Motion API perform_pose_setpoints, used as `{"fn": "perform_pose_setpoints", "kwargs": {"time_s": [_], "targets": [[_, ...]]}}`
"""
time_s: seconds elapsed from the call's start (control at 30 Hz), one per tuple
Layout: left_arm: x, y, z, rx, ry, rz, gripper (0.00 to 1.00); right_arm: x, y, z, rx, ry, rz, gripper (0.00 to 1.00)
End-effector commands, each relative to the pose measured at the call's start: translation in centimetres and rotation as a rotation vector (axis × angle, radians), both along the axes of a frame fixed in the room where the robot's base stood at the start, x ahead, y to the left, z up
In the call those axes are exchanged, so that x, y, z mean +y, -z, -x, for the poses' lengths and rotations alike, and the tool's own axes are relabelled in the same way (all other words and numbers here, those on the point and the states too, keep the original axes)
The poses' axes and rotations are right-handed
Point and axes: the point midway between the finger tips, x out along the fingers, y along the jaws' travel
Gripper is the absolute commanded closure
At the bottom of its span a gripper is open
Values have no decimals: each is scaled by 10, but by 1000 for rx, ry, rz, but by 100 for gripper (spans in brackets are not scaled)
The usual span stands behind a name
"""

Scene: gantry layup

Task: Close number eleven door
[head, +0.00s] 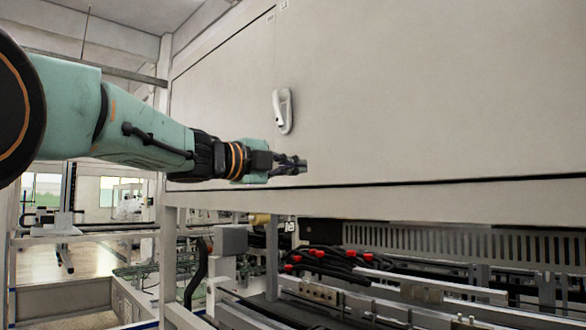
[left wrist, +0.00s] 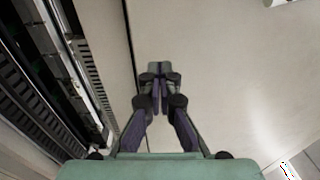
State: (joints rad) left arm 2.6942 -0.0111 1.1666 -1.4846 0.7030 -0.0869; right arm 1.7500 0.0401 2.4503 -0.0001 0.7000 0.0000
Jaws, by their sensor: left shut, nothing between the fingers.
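A large pale door panel (head: 420,95) fills the upper right of the head view. A light grey handle (head: 284,110) sits on it near a vertical seam. Small labels (head: 277,12) above the seam are too small to read. My left gripper (head: 303,164) is shut and empty, in front of the panel below the handle, near its lower edge. In the left wrist view the shut fingers (left wrist: 157,72) point at the pale panel (left wrist: 225,70). I cannot tell whether they touch it. My right gripper is not in view.
Below the panel is an open machine bay with a slotted rail (head: 450,243), red-tipped black cables (head: 318,256) and metal bars. A grey box (head: 231,239) stands at the bay's left. Open floor (head: 90,262) shows at the far left.

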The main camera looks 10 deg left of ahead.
Motion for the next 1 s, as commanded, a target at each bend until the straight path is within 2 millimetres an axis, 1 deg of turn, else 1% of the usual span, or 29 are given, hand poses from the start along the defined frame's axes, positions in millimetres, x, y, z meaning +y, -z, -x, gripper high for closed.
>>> {"fn": "perform_pose_setpoints", "kwargs": {"time_s": [0.1,0.23,0.4,0.5,0.7,0.87,0.93,1.0], "targets": [[14,1,17,-2,-1,2,100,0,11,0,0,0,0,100],[28,2,36,-2,-1,3,100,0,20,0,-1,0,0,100],[46,2,59,-2,0,3,100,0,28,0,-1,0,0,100],[53,1,69,-1,-1,2,100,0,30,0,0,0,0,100],[60,1,78,0,0,0,100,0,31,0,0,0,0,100],[61,0,79,1,0,1,100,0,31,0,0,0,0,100],[62,-2,79,4,-2,20,100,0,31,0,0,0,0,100],[62,-3,78,19,-4,76,100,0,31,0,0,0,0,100]]}}
